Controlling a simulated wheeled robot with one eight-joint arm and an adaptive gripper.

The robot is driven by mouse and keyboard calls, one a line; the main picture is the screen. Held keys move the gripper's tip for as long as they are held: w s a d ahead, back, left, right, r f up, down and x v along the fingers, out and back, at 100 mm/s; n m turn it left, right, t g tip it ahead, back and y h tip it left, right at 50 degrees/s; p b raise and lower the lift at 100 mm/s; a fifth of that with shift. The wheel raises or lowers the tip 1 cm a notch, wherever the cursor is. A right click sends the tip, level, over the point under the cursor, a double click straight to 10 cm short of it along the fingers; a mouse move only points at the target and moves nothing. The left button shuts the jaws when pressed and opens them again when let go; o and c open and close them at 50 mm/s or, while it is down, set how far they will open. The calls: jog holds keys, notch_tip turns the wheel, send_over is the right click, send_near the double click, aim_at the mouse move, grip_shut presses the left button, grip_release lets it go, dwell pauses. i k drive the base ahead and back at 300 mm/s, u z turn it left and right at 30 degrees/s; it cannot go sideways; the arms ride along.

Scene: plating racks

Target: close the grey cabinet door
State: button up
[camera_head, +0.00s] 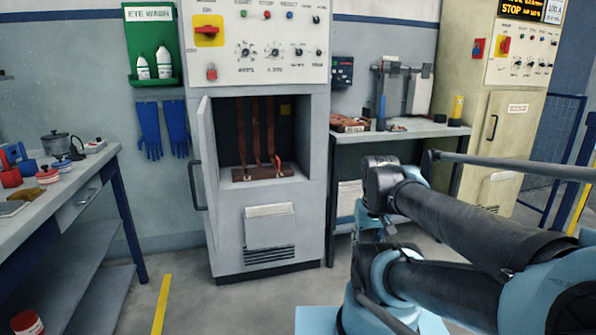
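The grey cabinet (314,190) stands against the wall in the middle of the view. Its door (208,155) is hinged at the left side of the opening and stands open, swung out toward me and seen nearly edge-on. A dark bar handle (197,186) is on the door's left-facing side. Inside the open cabinet are reddish-brown upright bars on a brown base (264,172). My arm is at the lower right, well to the right of the door. My gripper cannot be made out in this view.
A workbench (60,205) stands at the left with pots and small items. Another bench (420,132) with tools stands right of the cabinet. A beige cabinet (514,150) is farther right. The floor (215,305) before the grey cabinet is clear, with a yellow line (161,305).

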aim_at(203, 117)
jog(key=z, duration=0.65)
jog(key=k, duration=1.8)
jog(key=u, duration=1.2)
jog(key=i, duration=1.7)
jog(key=z, duration=0.05)
